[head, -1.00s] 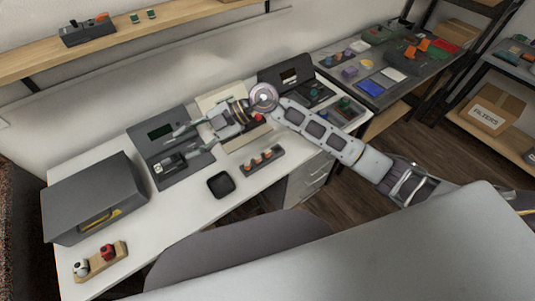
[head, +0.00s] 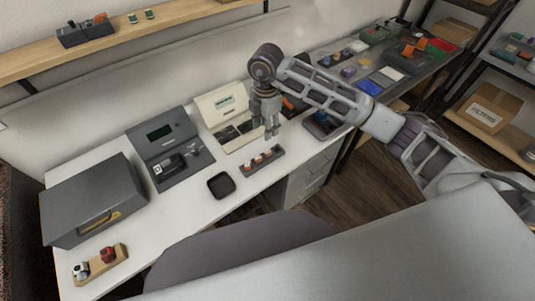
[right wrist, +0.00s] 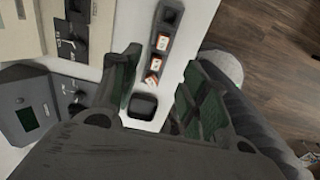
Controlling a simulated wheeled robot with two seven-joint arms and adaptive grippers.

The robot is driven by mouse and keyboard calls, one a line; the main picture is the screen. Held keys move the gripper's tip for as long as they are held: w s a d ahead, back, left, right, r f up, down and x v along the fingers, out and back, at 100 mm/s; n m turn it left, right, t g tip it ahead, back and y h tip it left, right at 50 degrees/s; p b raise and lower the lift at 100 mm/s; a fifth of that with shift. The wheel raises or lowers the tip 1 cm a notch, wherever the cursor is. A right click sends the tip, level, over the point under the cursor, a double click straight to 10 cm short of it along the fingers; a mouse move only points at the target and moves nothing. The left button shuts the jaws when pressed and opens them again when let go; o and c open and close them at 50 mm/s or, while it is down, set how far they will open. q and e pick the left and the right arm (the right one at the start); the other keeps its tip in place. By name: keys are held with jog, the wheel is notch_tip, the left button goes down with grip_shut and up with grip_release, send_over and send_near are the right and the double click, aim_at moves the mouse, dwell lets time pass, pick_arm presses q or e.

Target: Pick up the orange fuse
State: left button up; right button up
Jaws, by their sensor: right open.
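A dark narrow rack (head: 262,163) lies near the front edge of the white desk. It holds three small orange-and-white pieces (head: 256,161) that look like fuses; I cannot tell which is the orange fuse. They show in the right wrist view (right wrist: 156,63) between the fingers, with an empty slot at the rack's far end. My right gripper (head: 270,130) points down above the rack, open and empty. It also shows in the right wrist view (right wrist: 160,78), its two green-padded fingers spread. My left gripper is not in view.
A black square tray (head: 221,185) sits left of the rack. Behind stand a grey tester (head: 170,150) and a cream device (head: 222,106). A dark grey box (head: 92,198) and a wooden holder (head: 101,263) are at the left. Bare desk surrounds the tray.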

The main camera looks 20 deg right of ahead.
send_over(267, 152)
notch_tip(267, 152, down, 7)
jog(key=shift+w+f, duration=0.1)
jog(key=shift+w, duration=0.05)
jog(key=shift+f, duration=0.85)
notch_tip(267, 152, down, 3)
jog(key=shift+f+p, duration=0.15)
jog(key=shift+p, duration=0.3)
jog(key=shift+f, duration=0.65)
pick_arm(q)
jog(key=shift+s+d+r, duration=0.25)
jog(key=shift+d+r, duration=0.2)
pick_arm(e)
jog(key=shift+f, duration=0.1)
